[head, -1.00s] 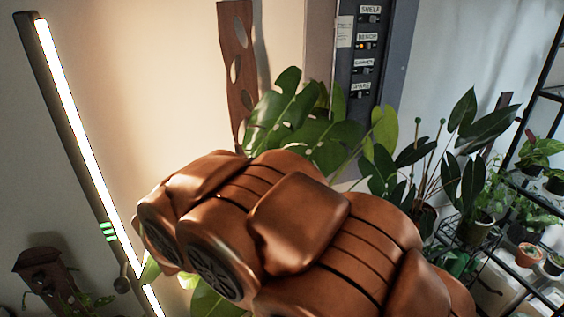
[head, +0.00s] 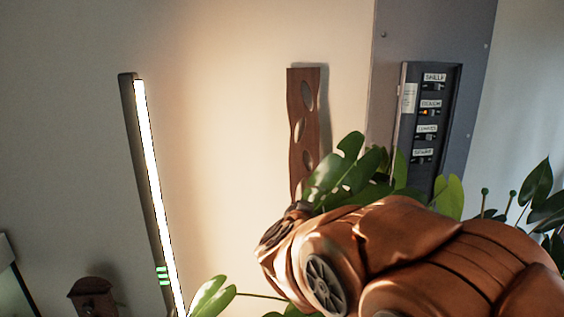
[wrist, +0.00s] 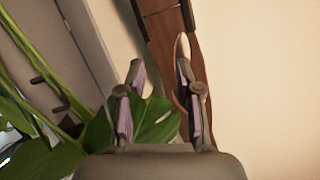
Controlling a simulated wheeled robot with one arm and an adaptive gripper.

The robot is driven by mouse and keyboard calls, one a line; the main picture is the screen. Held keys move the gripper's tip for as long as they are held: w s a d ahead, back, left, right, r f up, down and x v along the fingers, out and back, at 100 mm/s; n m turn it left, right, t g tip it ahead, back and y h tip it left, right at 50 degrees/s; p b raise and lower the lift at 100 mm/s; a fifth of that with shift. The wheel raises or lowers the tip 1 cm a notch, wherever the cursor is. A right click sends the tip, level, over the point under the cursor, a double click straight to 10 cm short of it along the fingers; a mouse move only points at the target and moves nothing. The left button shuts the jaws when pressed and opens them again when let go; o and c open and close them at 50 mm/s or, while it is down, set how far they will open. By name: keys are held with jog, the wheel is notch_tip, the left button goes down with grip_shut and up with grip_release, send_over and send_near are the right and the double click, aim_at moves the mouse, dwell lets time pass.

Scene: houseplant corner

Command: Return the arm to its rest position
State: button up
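My gripper (wrist: 159,75) shows in the wrist view with its two fingers spread apart. It is open, and nothing is held between the fingers. Behind the fingers are a brown wooden board with oval holes (wrist: 163,28) and a large green leaf (wrist: 150,125); I cannot tell how close they are. In the head view my copper-coloured arm fills the lower right, bent in front of the plant. My gripper is not visible in the head view.
A lit tube lamp (head: 155,180) stands at the left. The wooden board (head: 302,170) hangs on the wall. Split-leaf foliage (head: 340,175) rises right behind my arm. A labelled switch panel (head: 430,120) has one orange light. More leaves (head: 538,185) stand at right. The upper left wall is bare.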

jog(key=s+a+f+n+g+y, duration=0.1)
jog(key=s+f+n+g+y, duration=0.25)
jog(key=s, duration=0.45)
jog(key=s+a+f+n+g+y, duration=0.2)
jog(key=s+f+g+y, duration=0.25)
jog(key=s, duration=0.25)
jog(key=s+d+f+g+h, duration=0.1)
jog(key=s+d+f+g, duration=0.1)
jog(key=s+d, duration=0.3)
jog(key=s+d+f+g+h, duration=0.2)
jog(key=s+d, duration=0.3)
jog(key=s, duration=0.9)
jog(key=s+d+f+g+h, duration=0.1)
jog(key=s+d+f+g, duration=0.2)
jog(key=s, duration=0.6)
jog(key=shift+s+d+f+g+h, duration=0.2)
jog(key=shift+d+g+h, duration=0.1)
jog(key=shift+d+g, duration=0.65)
jog(key=shift+d, duration=0.2)
